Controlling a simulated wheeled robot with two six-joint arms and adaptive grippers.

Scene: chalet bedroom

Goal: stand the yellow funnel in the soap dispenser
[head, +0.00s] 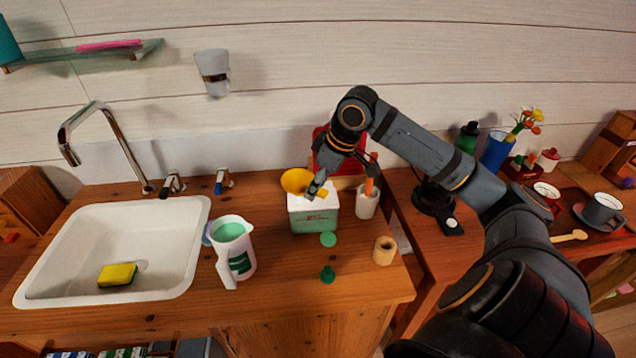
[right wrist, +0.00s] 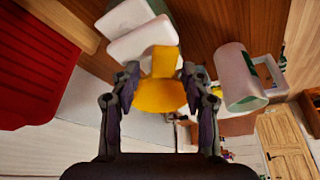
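The yellow funnel (head: 297,180) is above the back left of a white and pale green box-shaped container (head: 314,218), which looks like the soap dispenser. My right gripper (head: 318,188) is at the funnel, over the container. In the right wrist view the funnel (right wrist: 160,95) sits between the two fingers of the right gripper (right wrist: 160,76), which appear closed on its bowl. Its spout points away from the palm, toward the white container (right wrist: 143,40). The funnel looks tilted in the head view, and its spout end is partly hidden by a finger. My left gripper is not in view.
A jug with green liquid (head: 232,250) stands left of the container. A green disc (head: 328,240), a green cap (head: 328,274) and a wooden cup (head: 384,250) lie in front. The sink (head: 110,250) is left.

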